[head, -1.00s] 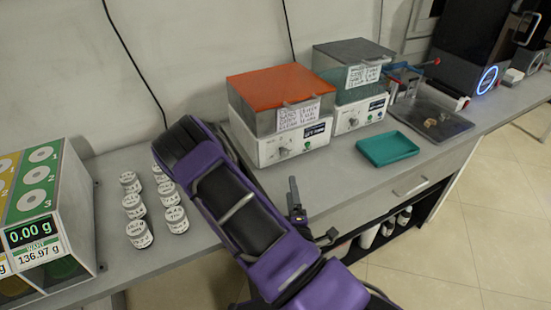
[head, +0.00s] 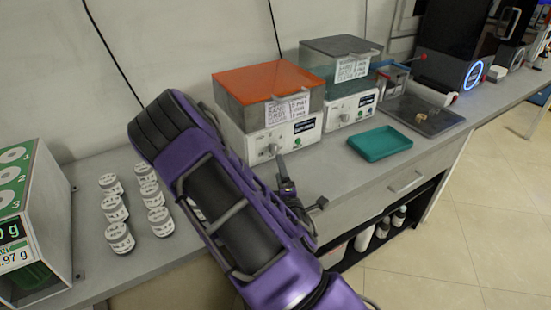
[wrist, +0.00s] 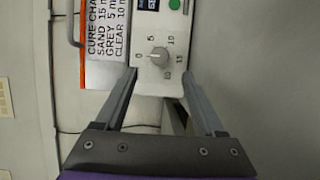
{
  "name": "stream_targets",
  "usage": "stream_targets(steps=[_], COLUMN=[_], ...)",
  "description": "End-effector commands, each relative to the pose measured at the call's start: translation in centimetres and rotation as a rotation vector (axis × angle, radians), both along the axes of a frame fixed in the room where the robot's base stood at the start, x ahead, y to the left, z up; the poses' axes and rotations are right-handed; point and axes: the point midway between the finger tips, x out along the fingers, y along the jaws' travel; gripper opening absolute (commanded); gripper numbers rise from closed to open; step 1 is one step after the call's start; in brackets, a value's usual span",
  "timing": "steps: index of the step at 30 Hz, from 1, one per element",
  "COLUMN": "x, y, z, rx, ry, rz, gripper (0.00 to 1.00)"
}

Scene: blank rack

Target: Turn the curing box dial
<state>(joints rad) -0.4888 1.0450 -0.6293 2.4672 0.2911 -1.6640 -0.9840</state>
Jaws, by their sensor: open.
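The curing box with the orange lid (head: 262,82) stands on the bench, its white front facing me. Its grey dial (head: 273,149) also shows in the wrist view (wrist: 159,56), inside a printed scale marked 0, 5, 10, 15 and 20. The dial's pointer seems to be near 0. A cure chart label (wrist: 105,30) lists sand, grey and clear times. My gripper (head: 302,181) is open in front of this box. In the wrist view its fingertips (wrist: 158,74) lie on either side and just short of the dial, with nothing between them.
A second box with a grey lid (head: 341,46) stands right of the first. A teal tray (head: 380,143) and a dark tray (head: 424,116) lie further right. Several white-lidded jars (head: 120,237) and a dispenser (head: 30,215) are left of my arm.

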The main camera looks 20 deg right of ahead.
Motion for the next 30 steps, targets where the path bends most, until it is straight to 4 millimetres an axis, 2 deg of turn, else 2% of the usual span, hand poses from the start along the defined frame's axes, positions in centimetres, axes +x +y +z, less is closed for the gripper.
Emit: stream_targets(steps=[1, 6, 12, 18, 25, 26, 30], x=[1.2, 4.6, 7.3, 8.3, 8.3, 8.3, 8.3], y=[-0.2, -1.0, -1.5, -1.7, -1.7, -1.7, -1.7], z=[0.2, 0.1, 0.1, 0.1, 0.0, 0.0, 0.0], rx=[0.001, 0.001, 0.001, 0.001, 0.001, 0.001, 0.001], ry=[-0.003, -0.002, -0.002, 0.0, 0.001, 0.001, 0.001], rz=[0.001, 0.0, 0.0, 0.0, 0.0, 0.0, 0.0], gripper=[0.71, 0.71, 0.71, 0.71, 0.71, 0.68, 0.42])
